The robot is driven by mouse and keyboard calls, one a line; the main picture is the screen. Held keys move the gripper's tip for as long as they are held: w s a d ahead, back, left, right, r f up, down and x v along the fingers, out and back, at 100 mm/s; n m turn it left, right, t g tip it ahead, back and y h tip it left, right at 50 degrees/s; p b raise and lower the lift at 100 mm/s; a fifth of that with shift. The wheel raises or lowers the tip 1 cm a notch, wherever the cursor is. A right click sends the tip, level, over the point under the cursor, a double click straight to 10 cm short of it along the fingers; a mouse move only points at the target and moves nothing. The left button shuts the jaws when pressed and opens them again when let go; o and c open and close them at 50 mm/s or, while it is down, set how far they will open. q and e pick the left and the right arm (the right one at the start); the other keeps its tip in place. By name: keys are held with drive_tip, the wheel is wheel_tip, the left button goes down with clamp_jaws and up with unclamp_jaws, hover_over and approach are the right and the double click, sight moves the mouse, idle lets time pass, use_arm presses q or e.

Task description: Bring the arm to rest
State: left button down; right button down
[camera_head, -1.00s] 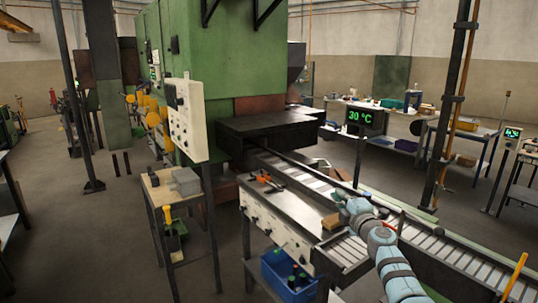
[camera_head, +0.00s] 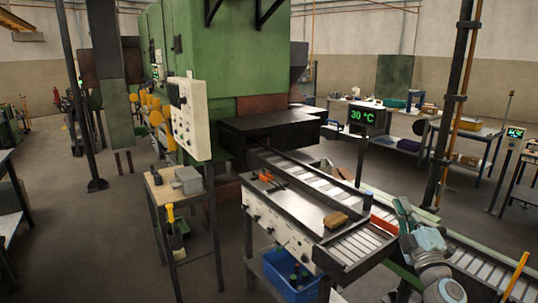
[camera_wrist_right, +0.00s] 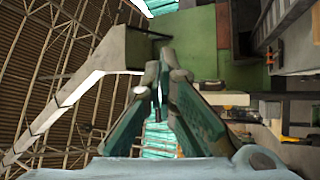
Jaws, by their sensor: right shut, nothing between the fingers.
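My right arm (camera_head: 432,262) stands at the lower right of the head view, over the roller conveyor side. Its gripper (camera_head: 404,212) points upward there, with teal fingers and nothing held. In the right wrist view the two fingers (camera_wrist_right: 163,85) meet at their tips, shut and empty. That view faces the roof and the green furnace wall, tilted sideways. My left gripper is in neither view.
The roller conveyor (camera_head: 318,187) runs from the dark furnace mouth to the lower right. A control bench (camera_head: 300,212) holds a brown block (camera_head: 336,220). A red bar (camera_head: 384,224) lies near the gripper. A black post (camera_head: 450,110) stands behind my arm.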

drive_tip(key=s+d+f+m+g+h+b, duration=0.15)
drive_tip(key=f+m+g, duration=0.4)
drive_tip(key=f, duration=0.75)
drive_tip(key=s+d+f+m+g+h, duration=0.1)
drive_tip(key=s+f+m+g, duration=0.1)
drive_tip(key=f+m, duration=0.9)
drive_tip(key=s+a+f+n+g, duration=0.1)
drive_tip(key=s+f, duration=0.2)
drive_tip(key=f, duration=0.4)
drive_tip(key=s+f+n+g+b, duration=0.1)
drive_tip(key=s+f, duration=0.2)
drive_tip(key=f, duration=0.3)
drive_tip(key=s+a+f+n+g, duration=0.1)
drive_tip(key=s+f, duration=0.2)
drive_tip(key=f, duration=0.4)
drive_tip(key=s+a+f+g+b, duration=0.25)
drive_tip(key=s+f+g, duration=0.25)
drive_tip(key=s+f, duration=1.3)
drive_tip(key=s+a+f+g, duration=0.1)
drive_tip(key=s+f, duration=0.2)
drive_tip(key=s, duration=0.6)
drive_tip(key=s+a+f+g+y, duration=0.1)
drive_tip(key=s+a+f+g, duration=0.1)
drive_tip(key=s, duration=0.8)
drive_tip(key=s+a+f+m+g, duration=0.1)
drive_tip(key=s+f, duration=0.3)
drive_tip(key=s, duration=0.5)
drive_tip(key=shift+s+a+g+y+b, duration=0.35)
drive_tip(key=shift+a+g+b, duration=0.05)
drive_tip(key=shift+a+g, duration=0.25)
